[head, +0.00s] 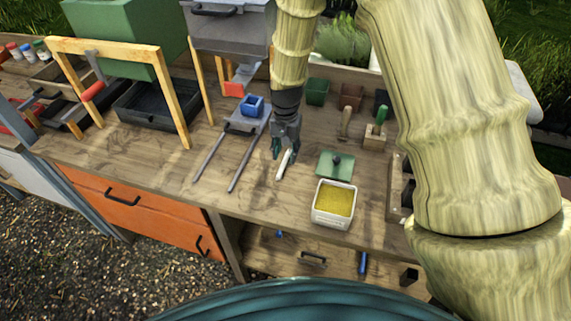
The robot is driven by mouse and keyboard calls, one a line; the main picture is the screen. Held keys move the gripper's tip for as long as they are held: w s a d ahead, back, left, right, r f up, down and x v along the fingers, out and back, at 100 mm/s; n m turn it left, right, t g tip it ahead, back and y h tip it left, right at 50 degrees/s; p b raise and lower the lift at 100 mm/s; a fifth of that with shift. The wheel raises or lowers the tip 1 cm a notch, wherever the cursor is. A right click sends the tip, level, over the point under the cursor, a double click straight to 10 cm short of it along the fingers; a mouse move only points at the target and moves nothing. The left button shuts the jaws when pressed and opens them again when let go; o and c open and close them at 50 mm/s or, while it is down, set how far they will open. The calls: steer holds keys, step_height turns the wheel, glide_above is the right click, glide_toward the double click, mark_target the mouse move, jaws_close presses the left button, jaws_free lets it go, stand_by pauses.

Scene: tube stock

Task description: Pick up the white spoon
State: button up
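A slim white object (284,166), which looks like the white spoon, shows on or just above the wooden worktop, near the middle of the head view. Its near end is visible. Its far end is hidden at my gripper. My gripper (285,154) points down over its far part. The two dark fingertips stand apart, one on each side of the white object, with some gap showing. I cannot tell whether either finger touches it.
Small pots (317,90) stand behind. The worktop in front is clear.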

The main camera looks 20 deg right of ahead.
mark_target(285, 161)
steer(key=w+f+p, duration=0.1)
steer(key=w+f, duration=0.1)
steer(key=f, duration=0.1)
steer(key=shift+w, duration=0.35)
steer(key=shift+w+d+f, duration=0.1)
steer(key=shift+f, duration=0.15)
steer(key=shift+s+f+p, duration=0.4)
steer(key=shift+f+p, duration=0.05)
steer(key=shift+p, duration=0.25)
steer(key=shift+s+f, duration=0.25)
steer(key=shift+s, duration=0.35)
steer(key=shift+f+p, duration=0.25)
steer(key=shift+p, duration=0.05)
steer(key=shift+w+f, duration=0.65)
steer(key=shift+w, duration=0.1)
steer(key=shift+s+r, duration=0.15)
steer(key=shift+s, duration=0.1)
steer(key=shift+c, duration=0.4)
steer(key=shift+s+r, duration=0.15)
steer(key=c, duration=0.3)
jaws_close()
